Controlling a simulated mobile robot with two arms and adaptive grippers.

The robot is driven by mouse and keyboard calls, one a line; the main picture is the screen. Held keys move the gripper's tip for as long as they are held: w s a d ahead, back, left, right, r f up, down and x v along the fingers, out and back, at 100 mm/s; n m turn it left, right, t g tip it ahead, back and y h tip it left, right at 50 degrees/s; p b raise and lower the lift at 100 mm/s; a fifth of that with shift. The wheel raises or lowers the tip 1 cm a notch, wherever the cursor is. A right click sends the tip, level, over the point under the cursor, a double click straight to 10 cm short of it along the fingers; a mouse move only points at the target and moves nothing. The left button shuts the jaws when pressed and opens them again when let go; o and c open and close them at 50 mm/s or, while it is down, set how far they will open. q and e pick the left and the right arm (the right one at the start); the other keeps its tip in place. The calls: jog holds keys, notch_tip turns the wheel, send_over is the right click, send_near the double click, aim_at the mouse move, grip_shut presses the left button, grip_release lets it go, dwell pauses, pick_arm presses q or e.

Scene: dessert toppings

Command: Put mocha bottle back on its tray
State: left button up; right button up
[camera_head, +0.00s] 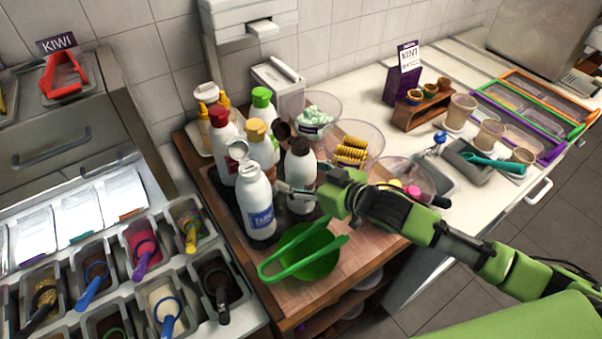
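A white bottle with a dark brown cap (299,160), which fits the mocha bottle, stands upright near the middle of the head view; its label is not readable. My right gripper (308,184) reaches it from the right, one finger across its front and the other by its far side, and looks shut on it. The bottle's base is at the right side of the dark tray (232,214); I cannot tell whether it rests there or hangs just above. A white bottle with an open white cap (257,205) stands in front to the left. My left gripper is not in view.
Bottles with red (222,140), yellow (260,145) and green (263,100) caps crowd the left and back. A green bowl with green tongs (312,262) sits in front. Clear bowls (357,135) stand behind and right. Topping bins (150,250) are at left.

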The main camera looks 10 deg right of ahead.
jog(key=shift+s+r, duration=0.1)
jog(key=shift+f+b, duration=0.2)
jog(key=shift+b, duration=0.45)
jog(key=r+b+v, duration=0.1)
jog(key=b+v, duration=0.2)
jog(key=v, duration=1)
jog(key=shift+d+r+b, duration=0.15)
jog(key=shift+r+b, duration=0.05)
jog(key=shift+b, duration=0.15)
notch_tip(320, 180, up, 9)
jog(key=p, duration=1)
